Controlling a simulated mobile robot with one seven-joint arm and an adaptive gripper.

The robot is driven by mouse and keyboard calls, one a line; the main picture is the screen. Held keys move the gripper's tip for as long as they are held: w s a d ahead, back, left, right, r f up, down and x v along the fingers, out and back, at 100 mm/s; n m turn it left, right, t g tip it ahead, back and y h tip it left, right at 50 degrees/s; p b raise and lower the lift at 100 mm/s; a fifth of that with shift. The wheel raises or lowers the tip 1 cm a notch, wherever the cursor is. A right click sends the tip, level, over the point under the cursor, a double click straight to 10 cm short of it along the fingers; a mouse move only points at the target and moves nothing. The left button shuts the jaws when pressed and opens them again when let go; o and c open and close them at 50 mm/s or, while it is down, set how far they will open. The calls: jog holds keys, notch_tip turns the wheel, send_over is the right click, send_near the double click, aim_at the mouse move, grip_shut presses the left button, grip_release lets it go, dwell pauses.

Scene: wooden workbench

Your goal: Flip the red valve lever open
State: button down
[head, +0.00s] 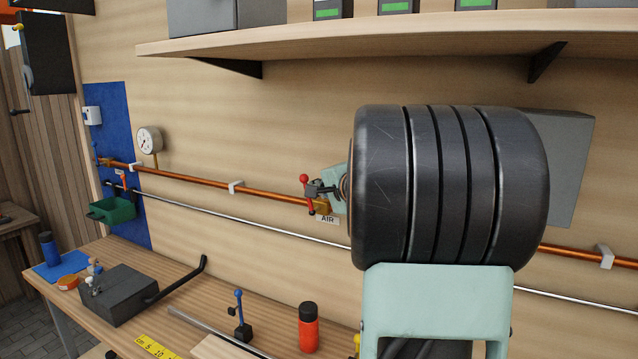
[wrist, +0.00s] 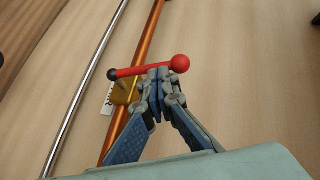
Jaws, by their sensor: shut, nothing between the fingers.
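The red valve lever (wrist: 140,69) has a red ball (wrist: 180,63) at one end and a dark pivot (wrist: 113,74) at the other. It stands across the copper pipe's line, not along it. In the head view the ball (head: 304,178) is up, above the brass valve body (head: 321,206). The brass body (wrist: 124,93) also shows in the wrist view, partly covered. My gripper (wrist: 158,72) is shut and empty, its tips together at the lever near the ball. I cannot tell whether they touch it. In the head view my gripper (head: 320,188) is small and partly hidden by my arm.
The copper pipe (head: 205,181) runs along the wall, with a thin silver pipe (head: 240,226) below it. An AIR label (head: 328,219) is under the valve. A shelf (head: 400,35) juts out above. The bench below holds a grey box (head: 118,295) and a red-orange bottle (head: 308,328).

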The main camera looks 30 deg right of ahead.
jog(key=w+a+f+n+g, duration=0.1)
jog(key=w+a+f+g, duration=0.1)
jog(key=w, duration=0.4)
jog(key=shift+w+a+f+g+h, duration=0.3)
jog(key=shift+a+f+g+h, duration=0.1)
jog(key=shift+a+f, duration=0.45)
dwell(0.7)
jog(key=shift+a, duration=0.15)
jog(key=shift+r, duration=0.1)
dwell(0.5)
jog(key=s+a+r+p, duration=0.1)
jog(key=r+p, duration=0.1)
jog(key=r, duration=0.4)
jog(key=s+a+r+p, duration=0.2)
jog(key=r, duration=0.4)
jog(key=shift+a, duration=0.3)
